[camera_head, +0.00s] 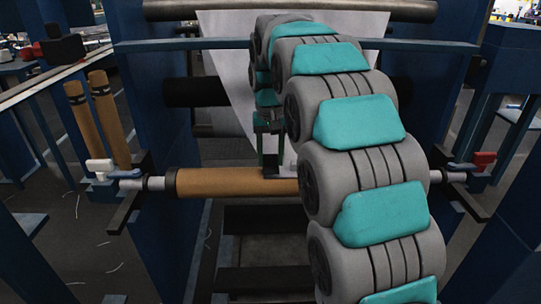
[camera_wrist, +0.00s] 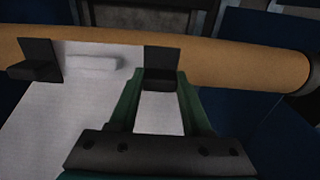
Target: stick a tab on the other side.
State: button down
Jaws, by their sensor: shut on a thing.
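My gripper (camera_wrist: 160,82) has its green fingers closed in on a small dark piece (camera_wrist: 164,57), which looks like a tab. It is at the brown roll (camera_wrist: 240,62), by the edge of the white sheet (camera_wrist: 90,110). A similar dark piece (camera_wrist: 35,62) sits farther left on the sheet at the roll. A pale block (camera_wrist: 95,62) lies between the two dark pieces. In the head view my gripper (camera_head: 269,168) reaches down to the roll (camera_head: 225,183). Whether the held piece touches the sheet or roll I cannot tell. My arm hides the roll's right part.
The white sheet (camera_head: 225,55) hangs behind the roll from a top bar (camera_head: 170,10). Blue frame posts (camera_head: 155,90) stand on both sides. Two brown tubes (camera_head: 112,118) lean at left. Roll holders have a white handle (camera_head: 99,166) and a red handle (camera_head: 484,158).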

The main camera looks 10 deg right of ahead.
aim_at(271, 157)
jog(key=shift+c, duration=1.4)
grip_release()
jog(key=shift+s+r, duration=0.15)
jog(key=shift+r, duration=1.8)
jog(key=shift+s+r, duration=0.15)
jog(key=shift+r, duration=1.8)
